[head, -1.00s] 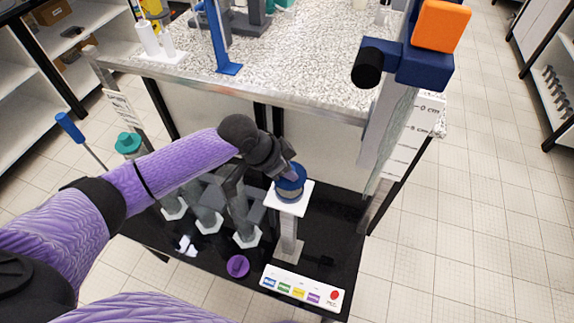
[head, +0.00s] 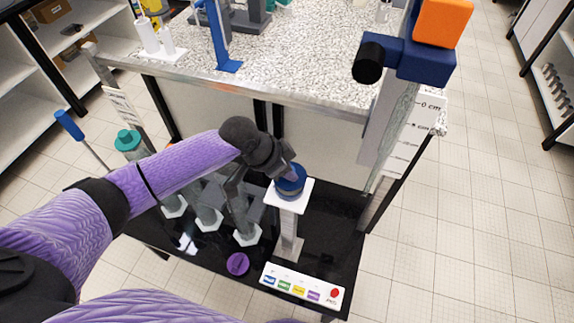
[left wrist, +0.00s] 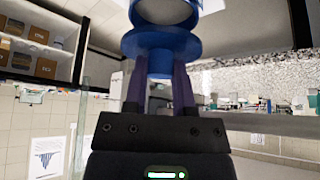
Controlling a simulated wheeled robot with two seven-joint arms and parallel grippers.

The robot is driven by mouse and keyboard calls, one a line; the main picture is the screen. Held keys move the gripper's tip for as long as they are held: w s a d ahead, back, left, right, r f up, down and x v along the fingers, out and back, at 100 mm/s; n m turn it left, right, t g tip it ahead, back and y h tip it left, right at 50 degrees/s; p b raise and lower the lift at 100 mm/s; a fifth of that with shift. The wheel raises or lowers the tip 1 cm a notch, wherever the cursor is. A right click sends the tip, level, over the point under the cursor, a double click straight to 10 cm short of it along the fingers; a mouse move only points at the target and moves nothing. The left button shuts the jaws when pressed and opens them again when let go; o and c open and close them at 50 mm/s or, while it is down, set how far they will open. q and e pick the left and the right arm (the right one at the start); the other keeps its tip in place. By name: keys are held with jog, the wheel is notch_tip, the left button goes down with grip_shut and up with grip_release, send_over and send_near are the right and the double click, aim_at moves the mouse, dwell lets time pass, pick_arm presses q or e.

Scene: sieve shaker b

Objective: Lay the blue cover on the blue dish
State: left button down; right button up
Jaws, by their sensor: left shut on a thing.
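The blue cover (head: 291,181) is a round disc with a knob. In the head view it sits over the white square top of a post (head: 303,198). The left wrist view shows the cover (left wrist: 160,42) with its knob between my purple fingers. My left gripper (left wrist: 160,82) is shut on it. A pale round piece with a blue rim (left wrist: 166,12), apparently the blue dish, shows just beyond the cover; whether they touch is unclear. In the head view the dish is mostly hidden under the cover. My right gripper is not in view.
Grey posts with white hexagonal feet (head: 246,236) stand left of the white-topped post. A purple lid (head: 238,264) and a panel with coloured buttons (head: 302,287) lie in front on the black surface. A tall measuring column (head: 398,140) stands at the right.

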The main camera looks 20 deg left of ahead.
pick_arm(q)
jog(key=shift+f+b, duration=0.4)
jog(key=shift+f, duration=0.5)
jog(key=shift+f+b, duration=0.3)
jog(key=shift+f, duration=0.3)
